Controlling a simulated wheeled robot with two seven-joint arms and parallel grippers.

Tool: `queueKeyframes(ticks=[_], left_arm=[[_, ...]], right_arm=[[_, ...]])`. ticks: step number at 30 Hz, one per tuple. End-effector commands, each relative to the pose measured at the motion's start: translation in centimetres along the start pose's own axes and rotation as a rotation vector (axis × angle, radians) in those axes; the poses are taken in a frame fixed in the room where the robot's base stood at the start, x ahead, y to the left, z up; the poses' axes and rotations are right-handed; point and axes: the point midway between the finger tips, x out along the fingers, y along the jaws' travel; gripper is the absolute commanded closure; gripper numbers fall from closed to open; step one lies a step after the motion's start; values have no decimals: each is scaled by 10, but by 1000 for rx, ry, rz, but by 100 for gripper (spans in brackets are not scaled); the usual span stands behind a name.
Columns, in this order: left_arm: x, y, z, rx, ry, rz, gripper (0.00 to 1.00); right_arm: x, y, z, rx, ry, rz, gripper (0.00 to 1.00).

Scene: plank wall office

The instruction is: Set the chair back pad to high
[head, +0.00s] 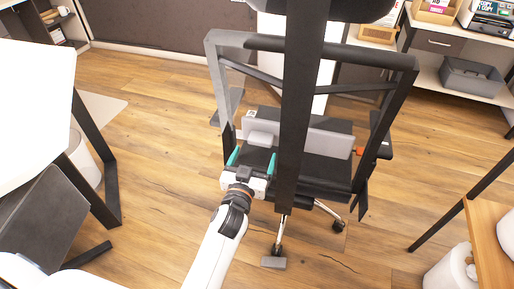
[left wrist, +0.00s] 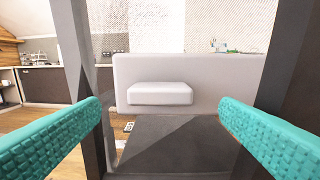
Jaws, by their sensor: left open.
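The office chair (head: 390,62) has a dark frame and stands in the middle of the head view. Its light grey back pad (head: 330,142) lies crosswise low in the frame, just above the dark seat (head: 325,173). A dark upright post (head: 300,90) hides part of the pad. A small grey block (head: 262,139) sticks out from the pad. My left gripper (head: 252,160), with teal fingers, is open and empty close to this block. In the left wrist view the block (left wrist: 160,93) is centred between the fingers, beyond their tips, on the pad (left wrist: 225,75). My right gripper is not in view.
A white-topped table (head: 35,95) with dark legs stands on the left. A wooden surface (head: 485,240) and a white rounded container (head: 450,272) are at the lower right. Shelves with a grey bin (head: 470,78) stand at the back right. The wooden floor (head: 160,150) left of the chair is clear.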

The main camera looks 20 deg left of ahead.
Motion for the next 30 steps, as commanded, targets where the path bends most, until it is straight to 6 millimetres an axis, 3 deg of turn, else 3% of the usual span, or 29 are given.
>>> queueKeyframes(ticks=[7, 18, 23, 26, 29, 30], left_arm=[[-26, 0, 0, 0, -1, 0, 15], [-27, 0, 1, 0, -1, 0, 15], [-27, 0, -1, 0, 2, 0, 15], [-29, -1, -18, 4, 43, -5, 15], [-35, -3, -62, 18, 154, -18, 15], [-41, -4, -87, 26, 217, -26, 15]], right_arm=[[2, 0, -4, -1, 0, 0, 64], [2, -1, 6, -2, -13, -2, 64], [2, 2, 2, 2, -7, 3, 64], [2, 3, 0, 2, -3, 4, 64], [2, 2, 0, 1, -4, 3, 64], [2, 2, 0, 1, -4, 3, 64]])
